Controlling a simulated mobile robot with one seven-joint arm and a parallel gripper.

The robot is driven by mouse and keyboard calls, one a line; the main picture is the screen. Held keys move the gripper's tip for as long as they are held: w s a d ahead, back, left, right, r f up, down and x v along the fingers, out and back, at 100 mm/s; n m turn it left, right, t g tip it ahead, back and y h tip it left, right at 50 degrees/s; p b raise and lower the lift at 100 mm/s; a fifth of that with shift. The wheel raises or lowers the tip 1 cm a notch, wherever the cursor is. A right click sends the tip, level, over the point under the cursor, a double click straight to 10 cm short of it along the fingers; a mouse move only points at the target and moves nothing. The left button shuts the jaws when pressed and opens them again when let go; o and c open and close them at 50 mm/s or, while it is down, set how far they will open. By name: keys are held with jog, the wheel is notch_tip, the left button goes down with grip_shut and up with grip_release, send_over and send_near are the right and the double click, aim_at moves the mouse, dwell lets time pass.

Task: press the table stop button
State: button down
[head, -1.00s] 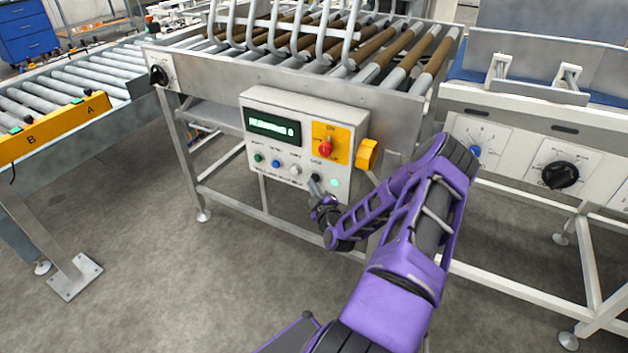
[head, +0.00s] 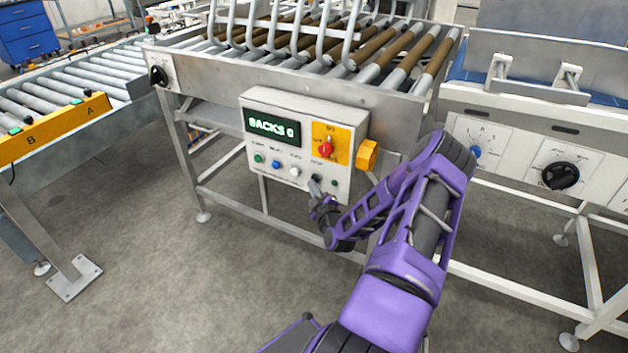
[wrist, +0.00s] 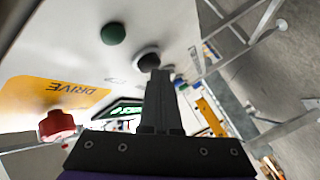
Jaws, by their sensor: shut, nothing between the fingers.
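The control box (head: 340,120) hangs on the front of the roller table, with a lit display (head: 272,125) reading "SACKS 0". Its button row runs green (head: 258,158), blue (head: 276,164), white (head: 295,171) and black, the stop button (wrist: 148,57). My gripper (head: 315,187) is shut and empty, its fingertips at the black button. In the wrist view the closed fingers (wrist: 155,74) overlap the button's lower edge; I cannot tell whether they still touch it. A dark green lamp (wrist: 112,33) sits beside the button, unlit.
A red knob (head: 326,149) on a yellow plate is above the buttons; it also shows in the wrist view (wrist: 57,125). A yellow-orange part (head: 367,155) juts from the box's right side. A neighbouring machine with a black dial (head: 560,176) stands right.

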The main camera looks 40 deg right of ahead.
jog(key=shift+s+a, duration=0.25)
jog(key=shift+a, duration=0.35)
jog(key=a, duration=0.1)
jog(key=s+a, duration=0.1)
jog(key=a, duration=0.1)
jog(key=s+a+p, duration=0.1)
jog(key=shift+a, duration=0.3)
dwell(0.7)
